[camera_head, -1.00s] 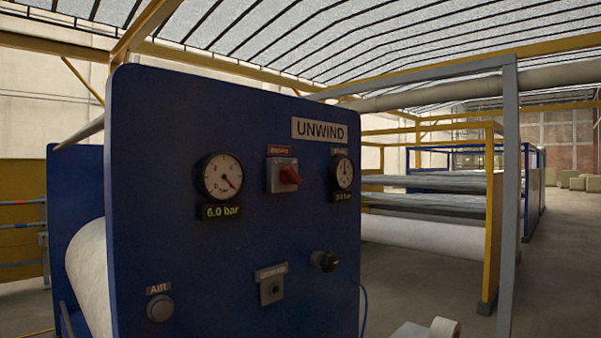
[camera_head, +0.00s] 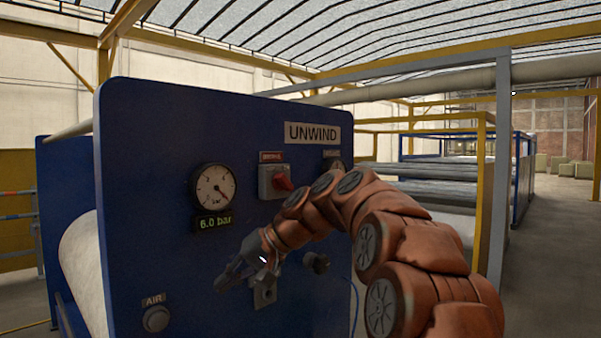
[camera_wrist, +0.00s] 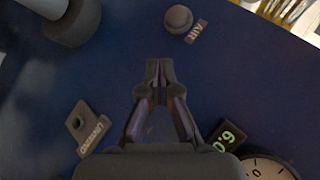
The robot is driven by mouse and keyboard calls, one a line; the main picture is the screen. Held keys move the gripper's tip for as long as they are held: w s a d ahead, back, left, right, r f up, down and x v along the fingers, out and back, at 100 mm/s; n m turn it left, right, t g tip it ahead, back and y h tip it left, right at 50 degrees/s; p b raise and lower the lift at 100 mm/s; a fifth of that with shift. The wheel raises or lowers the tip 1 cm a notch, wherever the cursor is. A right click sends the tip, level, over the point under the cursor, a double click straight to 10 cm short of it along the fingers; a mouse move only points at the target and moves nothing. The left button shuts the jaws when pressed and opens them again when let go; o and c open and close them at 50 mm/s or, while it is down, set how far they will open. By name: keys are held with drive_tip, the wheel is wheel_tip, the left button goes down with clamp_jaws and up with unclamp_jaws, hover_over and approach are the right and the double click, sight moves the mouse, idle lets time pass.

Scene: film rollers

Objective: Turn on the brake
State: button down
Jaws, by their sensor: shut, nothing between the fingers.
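The blue UNWIND panel (camera_head: 150,230) fills the left and middle of the head view. A red rotary switch (camera_head: 283,183) on a grey box, under a small red label too small to read surely, sits near its top middle. My gripper (camera_head: 222,287) is in front of the panel, below the 6.0 bar gauge (camera_head: 213,188), left of a grey plate (camera_head: 265,296) that my wrist partly covers. In the wrist view my gripper (camera_wrist: 159,66) is shut and empty, apart from the controls. The round AIR button (camera_wrist: 178,18) is beyond its tips; it also shows in the head view (camera_head: 156,319).
A dark knob (camera_head: 316,262) sticks out right of my wrist. A second gauge (camera_head: 334,166) is partly hidden by my arm. A white roll (camera_head: 80,262) lies behind the panel at left. A grey post (camera_head: 498,180) stands at right.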

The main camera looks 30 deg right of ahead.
drive_tip(key=w+d+r+t+p, duration=0.1)
drive_tip(key=w+d+r+t, duration=0.1)
drive_tip(key=w+d+r, duration=0.35)
drive_tip(key=t+p, duration=0.4)
drive_tip(key=t, duration=0.2)
approach(285, 182)
drive_tip(key=d+r, duration=0.3)
drive_tip(key=d, duration=0.3)
drive_tip(key=shift+d+r+h, duration=0.3)
drive_tip(key=shift+d+h, duration=0.1)
drive_tip(key=shift+h, duration=0.2)
drive_tip(key=shift+w, duration=0.1)
drive_tip(key=b+x, duration=0.1)
drive_tip(key=x, duration=0.2)
drive_tip(key=f+b+x, duration=0.1)
drive_tip(key=x, duration=0.3)
drive_tip(key=a+x, duration=0.1)
drive_tip(key=x, duration=0.2)
drive_tip(key=shift+a+f+b, duration=0.15)
drive_tip(key=shift+f+b, duration=0.1)
drive_tip(key=shift+b, duration=0.15)
drive_tip(key=b, duration=0.1)
drive_tip(key=a+f+b, duration=0.1)
drive_tip(key=shift+s+a+f+b, duration=0.1)
drive_tip(key=shift+s+a+b, duration=0.2)
drive_tip(key=shift+b, duration=0.05)
